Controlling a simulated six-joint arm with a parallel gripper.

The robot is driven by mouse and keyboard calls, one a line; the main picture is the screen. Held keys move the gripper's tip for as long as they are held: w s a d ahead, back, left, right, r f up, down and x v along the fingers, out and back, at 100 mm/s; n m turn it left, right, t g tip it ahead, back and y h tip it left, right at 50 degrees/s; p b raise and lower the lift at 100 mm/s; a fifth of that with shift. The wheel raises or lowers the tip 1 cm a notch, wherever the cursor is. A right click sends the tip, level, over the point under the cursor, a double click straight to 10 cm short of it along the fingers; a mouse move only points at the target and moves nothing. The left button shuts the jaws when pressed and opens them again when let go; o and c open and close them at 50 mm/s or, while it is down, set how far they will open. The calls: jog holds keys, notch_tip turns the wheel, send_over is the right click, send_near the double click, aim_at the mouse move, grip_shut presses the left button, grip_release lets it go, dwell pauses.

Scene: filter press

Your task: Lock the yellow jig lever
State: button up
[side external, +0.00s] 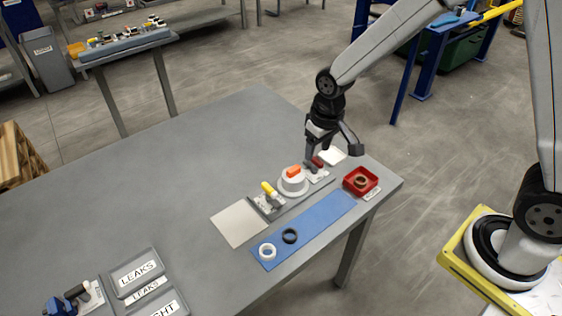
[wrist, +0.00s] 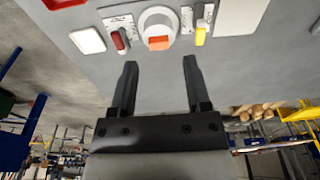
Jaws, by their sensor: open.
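The yellow jig lever (side external: 268,188) is at the left end of the grey jig plate (side external: 271,213), on a white bracket. In the wrist view the yellow lever (wrist: 200,33) is on the right, beyond my right finger, and not touched. A red lever (side external: 317,161) is at the plate's other end; it also shows in the wrist view (wrist: 119,40). Between them is a round white part (side external: 293,184) with an orange block (side external: 293,171) on top. My gripper (wrist: 158,66) is open and empty. In the side view my gripper (side external: 331,150) appears near the red-lever end.
A blue mat (side external: 310,226) with a white ring (side external: 267,251) and a black ring (side external: 290,236) lies in front. A red tray (side external: 374,186) holding a brown ring is at the right corner. A beige sheet (side external: 238,224) lies left of the jig.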

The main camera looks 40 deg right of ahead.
jog(key=g, duration=0.1)
send_over(269, 188)
notch_tip(269, 188, down, 7)
jog(key=shift+f, duration=0.15)
jog(key=shift+f, duration=3.85)
grip_shut()
